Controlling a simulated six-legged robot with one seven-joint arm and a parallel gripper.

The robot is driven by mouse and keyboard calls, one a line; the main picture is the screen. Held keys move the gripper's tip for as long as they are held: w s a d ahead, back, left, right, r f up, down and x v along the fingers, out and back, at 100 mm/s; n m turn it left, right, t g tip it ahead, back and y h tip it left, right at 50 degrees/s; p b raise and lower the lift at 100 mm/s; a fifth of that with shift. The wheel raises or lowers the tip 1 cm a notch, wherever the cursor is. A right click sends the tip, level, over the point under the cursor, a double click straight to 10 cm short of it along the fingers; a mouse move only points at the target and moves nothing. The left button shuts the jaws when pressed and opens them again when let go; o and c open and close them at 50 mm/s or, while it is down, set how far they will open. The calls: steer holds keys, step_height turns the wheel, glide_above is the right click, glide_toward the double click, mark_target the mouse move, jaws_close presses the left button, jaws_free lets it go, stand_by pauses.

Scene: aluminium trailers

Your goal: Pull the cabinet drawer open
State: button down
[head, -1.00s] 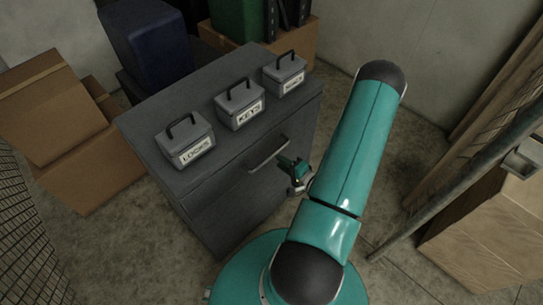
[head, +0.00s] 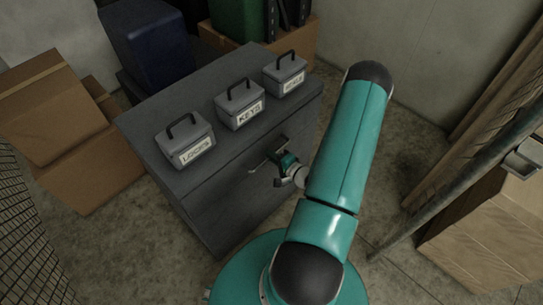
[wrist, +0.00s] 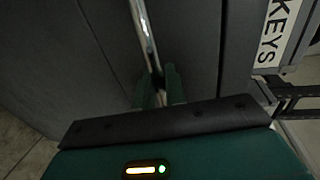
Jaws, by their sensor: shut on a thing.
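The dark grey cabinet (head: 215,205) stands in front of me, and its upper drawer front (head: 225,178) looks flush with the body. The drawer's metal bar handle (head: 258,166) runs across that front. It shows as a bright bar in the wrist view (wrist: 146,35). My gripper (head: 278,157) is at the right part of the handle. In the wrist view my gripper's green fingers (wrist: 160,88) sit on both sides of the bar and are shut on it. The fingers hide part of the handle.
Three grey lidded boxes stand on the cabinet top, labelled LOCKS (head: 186,142), KEYS (head: 240,106) and one hard to read (head: 286,76). Cardboard boxes (head: 85,150) stand at the left. Bare floor shows between.

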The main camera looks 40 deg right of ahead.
steer(key=s, duration=2.2)
steer(key=shift+s+d, duration=0.2)
steer(key=shift+d, duration=0.1)
steer(key=c, duration=1.5)
jaws_free()
steer(key=s+r, duration=0.1)
steer(key=s, duration=0.8)
steer(key=s+r, duration=0.1)
steer(key=s, duration=0.3)
steer(key=shift+s+d+r, duration=0.2)
steer(key=shift+s+r, duration=0.05)
steer(key=shift+r, duration=0.1)
